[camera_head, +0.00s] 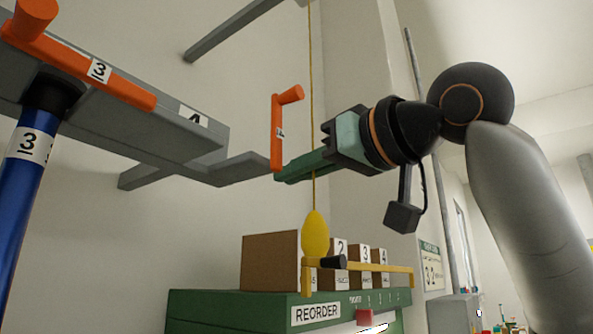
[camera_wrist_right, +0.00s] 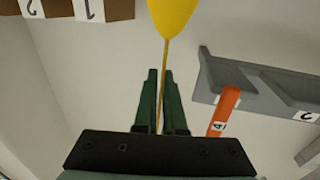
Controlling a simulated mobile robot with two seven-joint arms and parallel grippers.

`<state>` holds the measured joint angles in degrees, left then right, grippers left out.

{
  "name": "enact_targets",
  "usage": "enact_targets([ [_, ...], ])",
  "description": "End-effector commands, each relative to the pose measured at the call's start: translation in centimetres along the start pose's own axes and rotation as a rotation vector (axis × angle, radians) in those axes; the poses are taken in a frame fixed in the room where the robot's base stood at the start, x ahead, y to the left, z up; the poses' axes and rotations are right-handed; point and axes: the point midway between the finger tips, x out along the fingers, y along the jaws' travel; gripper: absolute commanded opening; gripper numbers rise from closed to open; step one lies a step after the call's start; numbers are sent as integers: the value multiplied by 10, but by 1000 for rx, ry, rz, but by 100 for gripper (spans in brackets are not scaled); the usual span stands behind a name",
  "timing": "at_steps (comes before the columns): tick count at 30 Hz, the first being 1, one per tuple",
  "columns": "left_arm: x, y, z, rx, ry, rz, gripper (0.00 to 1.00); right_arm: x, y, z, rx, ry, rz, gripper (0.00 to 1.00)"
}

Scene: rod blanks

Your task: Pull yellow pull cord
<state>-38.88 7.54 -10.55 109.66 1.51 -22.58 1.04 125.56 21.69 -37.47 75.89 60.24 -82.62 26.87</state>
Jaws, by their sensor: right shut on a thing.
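The yellow pull cord (camera_head: 311,60) hangs down from above. It ends in a yellow teardrop-shaped knob (camera_head: 315,235), which also shows at the top of the right wrist view (camera_wrist_right: 172,14). My right gripper (camera_head: 290,170) reaches in from the right, its green fingers level with the cord a short way above the knob. In the right wrist view the cord runs between the two fingers (camera_wrist_right: 161,95), and the gripper is shut on it. The knob hangs free of the fingers. My left gripper is not in view.
A grey rack (camera_head: 150,140) with orange handles (camera_head: 276,135) stands close left of the fingers; a blue rod (camera_head: 27,165) hangs from it. Below is a green cabinet (camera_head: 235,312) marked REORDER, with brown boxes (camera_head: 270,262) and a yellow bar (camera_head: 385,267) near the knob.

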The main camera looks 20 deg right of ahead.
Motion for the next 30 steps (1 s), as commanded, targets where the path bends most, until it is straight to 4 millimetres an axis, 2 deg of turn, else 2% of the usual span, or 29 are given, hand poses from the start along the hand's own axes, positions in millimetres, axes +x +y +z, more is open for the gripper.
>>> enact_targets([
  [16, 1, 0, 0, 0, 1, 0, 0, 0, 0, 1, 0, 1, 0, 0],
  [30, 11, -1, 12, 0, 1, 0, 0, 0, 0, 19, 0, 1, 0, 0],
])
